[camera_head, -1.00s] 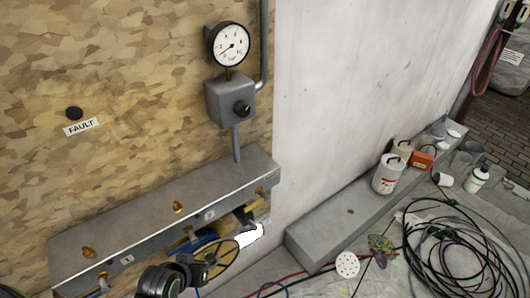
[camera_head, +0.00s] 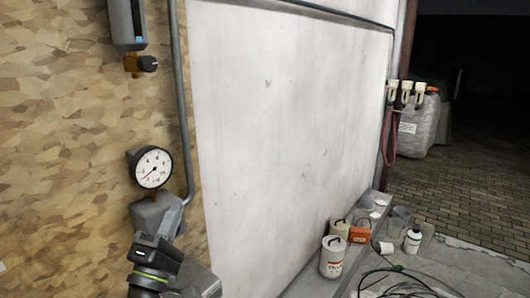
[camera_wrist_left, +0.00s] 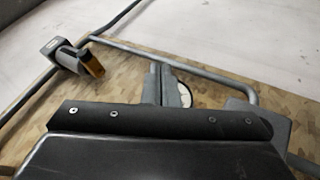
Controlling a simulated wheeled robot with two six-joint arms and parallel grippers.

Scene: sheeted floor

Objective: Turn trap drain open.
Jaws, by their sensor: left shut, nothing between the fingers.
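A grey trap (camera_head: 127,22) hangs on the board at the top left of the head view, cut off by the top edge. Under it is a brass drain fitting with a black knob (camera_head: 148,63). In the left wrist view a grey body with a brass cylinder (camera_wrist_left: 91,65), seemingly this trap and drain, is at upper left. My left gripper (camera_head: 178,212) is below the gauge in the head view, well below the drain. Its fingers (camera_wrist_left: 160,72) are shut and empty in the wrist view, apart from the drain. My right gripper is out of view.
A round gauge (camera_head: 152,168) sits above a grey box, partly hidden by my left arm. A grey pipe (camera_head: 179,100) runs up beside the trap. White wall lies to the right. Cans (camera_head: 332,257), bottles and hoses are on the floor at right.

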